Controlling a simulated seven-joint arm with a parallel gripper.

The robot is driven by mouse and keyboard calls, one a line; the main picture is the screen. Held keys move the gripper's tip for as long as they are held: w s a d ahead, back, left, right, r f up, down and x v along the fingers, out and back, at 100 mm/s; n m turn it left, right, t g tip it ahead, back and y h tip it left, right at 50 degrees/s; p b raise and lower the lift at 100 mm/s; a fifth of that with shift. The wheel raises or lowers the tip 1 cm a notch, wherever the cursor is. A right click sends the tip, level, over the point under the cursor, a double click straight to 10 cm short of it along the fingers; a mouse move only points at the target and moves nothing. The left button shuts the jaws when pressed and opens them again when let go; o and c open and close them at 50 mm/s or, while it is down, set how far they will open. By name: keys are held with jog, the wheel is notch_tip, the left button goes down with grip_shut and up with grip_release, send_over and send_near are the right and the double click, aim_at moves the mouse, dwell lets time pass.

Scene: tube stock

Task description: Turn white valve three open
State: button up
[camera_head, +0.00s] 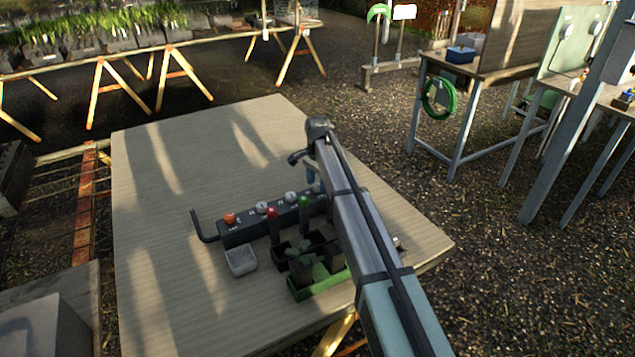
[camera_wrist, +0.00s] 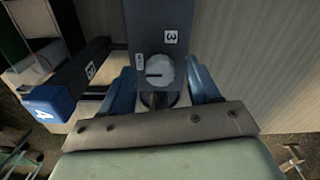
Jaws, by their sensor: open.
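White valve three (camera_wrist: 160,71) is a round white knob with a dark line on its face pointing left, in the middle of the wrist view. A tag with a 3 is above it on the dark manifold (camera_wrist: 152,15), and a small label lies to its left. My gripper (camera_wrist: 159,68) is open, with one blue finger on each side of the knob. Whether the fingers touch it I cannot tell. In the head view the dark manifold (camera_head: 233,235) carries an orange knob (camera_head: 229,219) and white knobs; my arm hides its right end.
A blue block marked 4 (camera_wrist: 48,105) is at the left in the wrist view. In the head view, red and green posts, dark trays and a pale dish (camera_head: 241,262) stand in front of the manifold. The table's left and back (camera_head: 180,170) are clear.

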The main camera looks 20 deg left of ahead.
jog(key=shift+c, duration=0.2)
jog(key=c, duration=1)
jog(key=shift+n, duration=0.4)
jog(key=n, duration=0.3)
jog(key=shift+n, duration=0.3)
jog(key=n, duration=0.4)
jog(key=shift+n, duration=0.3)
jog(key=n, duration=0.4)
jog(key=shift+n, duration=2.5)
